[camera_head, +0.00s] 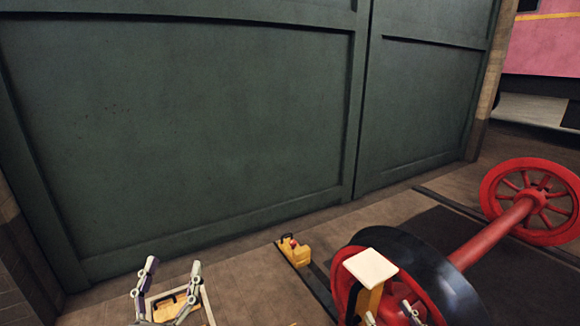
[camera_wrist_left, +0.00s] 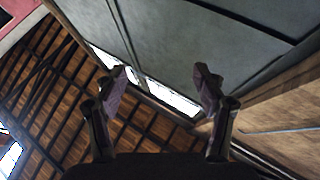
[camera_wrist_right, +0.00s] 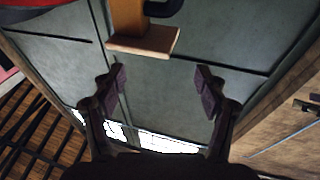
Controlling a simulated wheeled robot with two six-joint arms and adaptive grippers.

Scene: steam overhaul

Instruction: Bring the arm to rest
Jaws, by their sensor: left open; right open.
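My left gripper (camera_head: 173,267) is at the bottom left of the head view with its two fingers pointing up and apart. In the left wrist view its purple-padded fingers (camera_wrist_left: 162,86) are spread with nothing between them. My right gripper (camera_head: 391,313) shows only by its fingertips at the bottom of the head view, in front of the red wheel. In the right wrist view its fingers (camera_wrist_right: 160,86) are also spread and empty. The arms themselves are mostly out of view.
A yellow post with a cream top pad (camera_head: 370,268) stands close by my right gripper; it also shows in the right wrist view (camera_wrist_right: 146,41). A red wheelset (camera_head: 497,231) lies right. A yellow block (camera_head: 294,250) sits on the rail. Green doors (camera_head: 190,120) stand behind.

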